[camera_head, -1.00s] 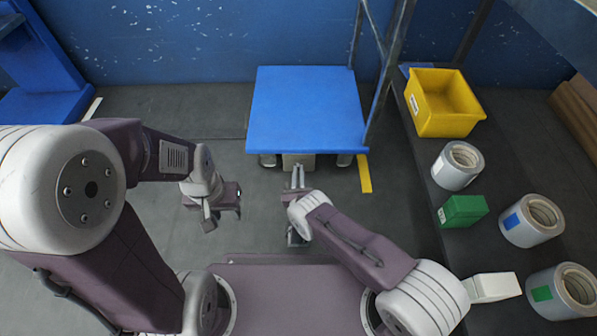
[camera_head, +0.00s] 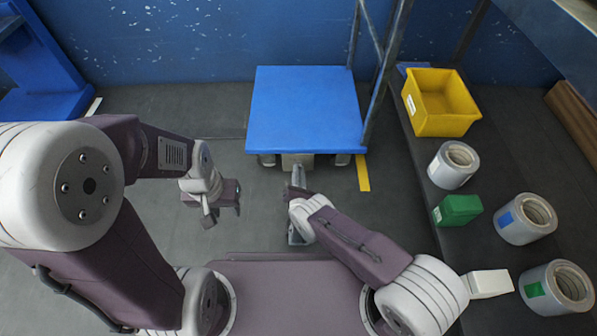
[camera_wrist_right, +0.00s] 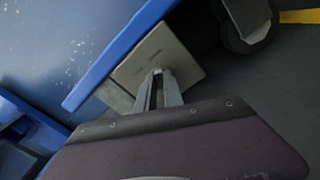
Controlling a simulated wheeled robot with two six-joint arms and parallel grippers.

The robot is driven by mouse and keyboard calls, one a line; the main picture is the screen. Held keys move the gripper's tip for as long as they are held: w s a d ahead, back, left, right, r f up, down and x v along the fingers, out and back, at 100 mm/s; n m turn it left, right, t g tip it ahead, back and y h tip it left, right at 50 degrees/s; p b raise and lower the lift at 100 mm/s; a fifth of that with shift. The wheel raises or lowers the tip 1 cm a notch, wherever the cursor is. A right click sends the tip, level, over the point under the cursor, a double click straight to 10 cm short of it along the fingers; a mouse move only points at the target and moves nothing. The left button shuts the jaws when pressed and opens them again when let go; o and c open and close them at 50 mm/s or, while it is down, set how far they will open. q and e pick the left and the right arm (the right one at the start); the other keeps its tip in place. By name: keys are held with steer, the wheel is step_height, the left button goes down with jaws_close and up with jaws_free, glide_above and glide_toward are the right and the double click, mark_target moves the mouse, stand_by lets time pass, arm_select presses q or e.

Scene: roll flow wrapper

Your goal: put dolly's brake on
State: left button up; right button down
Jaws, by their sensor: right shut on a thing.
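The dolly (camera_head: 305,105) is a flat blue platform on wheels by the blue wall. A beige box (camera_head: 297,160) sits under its front edge between two wheels. It also shows in the right wrist view as a beige plate (camera_wrist_right: 160,55). My right gripper (camera_head: 298,172) reaches to the front of this box; in the right wrist view its fingers (camera_wrist_right: 157,76) are close together at the plate. It is shut on a small part there, likely the brake lever, which the fingers mostly hide. My left gripper (camera_head: 222,212) hangs empty over the floor, its fingers apart.
A dark bench on the right holds a yellow bin (camera_head: 438,118), a green box (camera_head: 457,209) and several grey-white rolls (camera_head: 453,165). A metal frame post (camera_head: 380,85) stands at the dolly's right side. A yellow floor strip (camera_head: 362,173) lies nearby. Floor left of the dolly is clear.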

stand_by(0.3)
steer(key=c, duration=1.5)
jaws_free()
steer(key=shift+o, duration=0.2)
steer(key=shift+s, duration=0.1)
